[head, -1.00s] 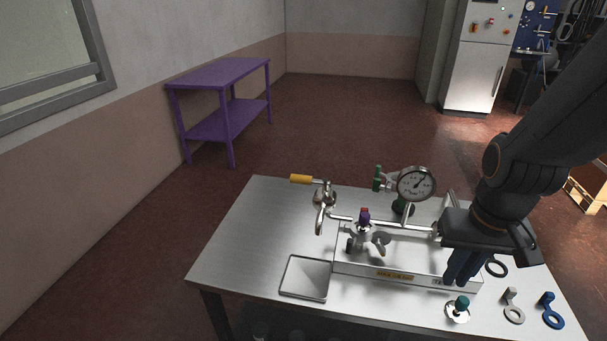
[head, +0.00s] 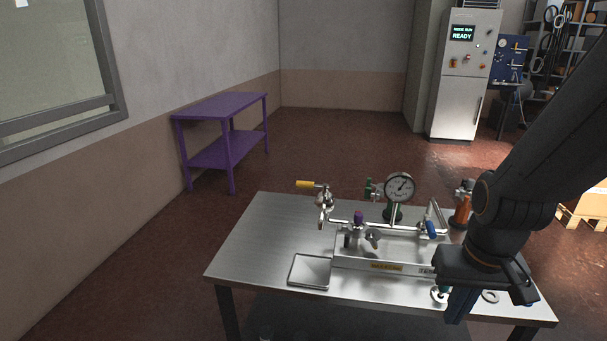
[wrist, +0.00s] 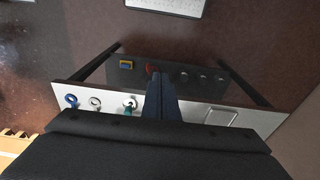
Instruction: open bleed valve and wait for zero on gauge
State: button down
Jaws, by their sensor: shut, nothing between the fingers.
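A steel pipe rig stands on the metal table (head: 255,245). Its round white dial gauge (head: 400,187) stands upright; the needle is too small to read. Valves on the rig include a yellow-handled valve (head: 306,184) at left, a purple-knobbed valve (head: 358,217) at middle front, a green-handled valve (head: 369,189) behind and a blue-handled valve (head: 431,229) at right. I cannot tell which is the bleed valve. My gripper (head: 459,306) is shut and empty, near the table's front right edge, apart from the valves. It also shows in the wrist view (wrist: 161,85).
A flat tray (head: 311,271) lies at the table's front left. A teal-knobbed part (wrist: 130,103), a grey ring tag (wrist: 95,102) and a blue ring tag (wrist: 71,100) lie along the front. An orange bottle-like thing (head: 462,208) stands behind right. A cabinet (head: 458,95) reads READY.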

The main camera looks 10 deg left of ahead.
aim_at(306, 185)
jog(key=u, duration=0.2)
jog(key=i, duration=1.05)
jog(key=u, duration=0.05)
